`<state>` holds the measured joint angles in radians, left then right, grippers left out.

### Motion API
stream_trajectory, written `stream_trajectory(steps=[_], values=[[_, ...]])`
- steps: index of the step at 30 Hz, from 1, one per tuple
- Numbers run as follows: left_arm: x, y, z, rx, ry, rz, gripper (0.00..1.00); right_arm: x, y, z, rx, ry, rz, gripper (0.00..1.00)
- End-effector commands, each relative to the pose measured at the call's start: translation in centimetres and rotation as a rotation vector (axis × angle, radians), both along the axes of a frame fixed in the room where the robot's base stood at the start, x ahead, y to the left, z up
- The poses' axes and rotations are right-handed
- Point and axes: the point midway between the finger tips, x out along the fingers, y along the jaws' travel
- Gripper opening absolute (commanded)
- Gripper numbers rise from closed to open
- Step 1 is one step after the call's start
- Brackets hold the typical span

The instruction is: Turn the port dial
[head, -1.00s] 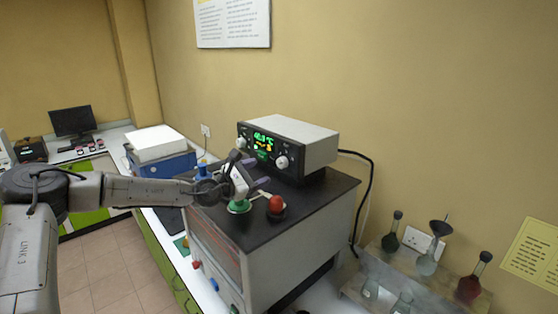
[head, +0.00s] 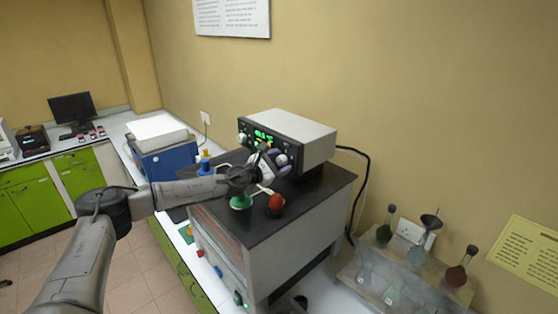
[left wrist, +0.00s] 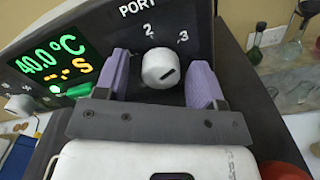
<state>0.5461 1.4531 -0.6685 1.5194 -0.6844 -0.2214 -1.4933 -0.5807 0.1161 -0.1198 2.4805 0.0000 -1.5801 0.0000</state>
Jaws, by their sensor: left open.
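The port dial (left wrist: 161,68) is a white round knob with a dark slot, below the label PORT and the numbers 2 and 3. My left gripper (left wrist: 159,80) is open, with one purple finger on each side of the dial and a visible gap on both sides. In the head view my left gripper (head: 272,158) is at the front right of the instrument (head: 290,135) and partly hides its panel. My right gripper is in neither view.
The panel display (left wrist: 52,62) reads 40.0 °C in green. A blue box (head: 168,160) stands to the left. A glassware rack (head: 405,265) stands at the right.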

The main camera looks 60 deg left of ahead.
Motion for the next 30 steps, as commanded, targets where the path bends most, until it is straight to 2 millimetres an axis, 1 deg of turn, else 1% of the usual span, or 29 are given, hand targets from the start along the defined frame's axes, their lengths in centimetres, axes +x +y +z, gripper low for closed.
stream_trajectory(steps=[8, 23, 24, 30], values=[[0.05, -0.01, -0.05, 0.0, 0.0, -0.001, 0.63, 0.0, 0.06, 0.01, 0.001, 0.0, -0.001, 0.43], [0.04, -0.01, -0.02, 0.0, 0.0, -0.001, 0.16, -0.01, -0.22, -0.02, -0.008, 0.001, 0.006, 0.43], [0.04, -0.01, -0.02, 0.0, 0.0, -0.001, 0.14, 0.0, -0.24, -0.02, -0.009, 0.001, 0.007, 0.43], [0.04, -0.01, -0.02, -0.02, -0.003, 0.0, 0.14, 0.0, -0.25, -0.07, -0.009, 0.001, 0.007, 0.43]])
